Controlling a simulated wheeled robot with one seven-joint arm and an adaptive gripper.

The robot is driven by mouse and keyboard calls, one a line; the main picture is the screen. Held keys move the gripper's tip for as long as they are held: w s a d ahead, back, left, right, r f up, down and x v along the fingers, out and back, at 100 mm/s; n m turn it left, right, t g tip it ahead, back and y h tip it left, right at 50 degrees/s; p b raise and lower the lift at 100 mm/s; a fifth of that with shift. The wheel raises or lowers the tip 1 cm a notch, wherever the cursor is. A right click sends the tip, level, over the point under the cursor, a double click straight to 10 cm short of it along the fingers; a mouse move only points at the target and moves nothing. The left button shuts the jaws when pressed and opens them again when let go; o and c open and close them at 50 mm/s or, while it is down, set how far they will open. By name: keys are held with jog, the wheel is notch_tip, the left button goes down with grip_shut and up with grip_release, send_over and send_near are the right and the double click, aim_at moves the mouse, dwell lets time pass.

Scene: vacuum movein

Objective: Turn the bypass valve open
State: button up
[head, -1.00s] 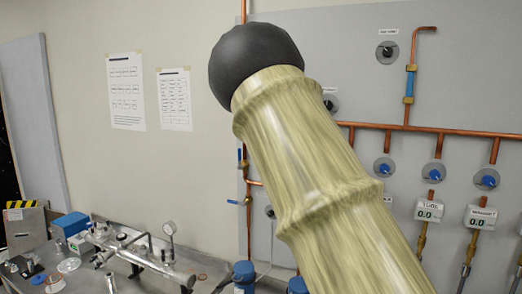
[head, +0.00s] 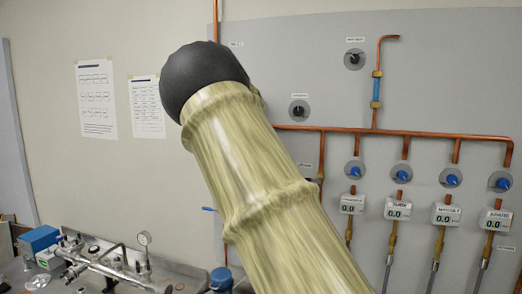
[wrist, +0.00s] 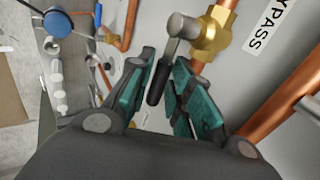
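In the wrist view the bypass valve has a brass body (wrist: 210,35) on a copper pipe, beside a label (wrist: 268,28) of which "YPASS" shows. Its lever has a grey metal top and a black grip (wrist: 158,82) that points down in the picture. My gripper (wrist: 165,66) is open, with one teal-padded finger on each side of the black grip. I see gaps between the pads and the grip. I cannot tell from this angle whether the valve is open or closed. In the head view my arm hides the valve and the gripper.
A thick copper pipe (wrist: 280,105) runs close to the right finger. In the head view the grey wall panel (head: 450,90) carries several blue-knobbed valves (head: 402,174) and gauges (head: 398,211). A bench with steel pipework (head: 110,262) stands at lower left.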

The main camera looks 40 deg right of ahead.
jog(key=shift+o, duration=0.5)
jog(key=shift+d+f, duration=0.1)
jog(key=shift+s+a+r, duration=0.1)
jog(key=shift+a+r, duration=0.25)
jog(key=shift+r, duration=0.15)
jog(key=v, duration=1)
jog(key=shift+s+r, duration=0.2)
jog(key=shift+r, duration=0.15)
jog(key=shift+a, duration=0.15)
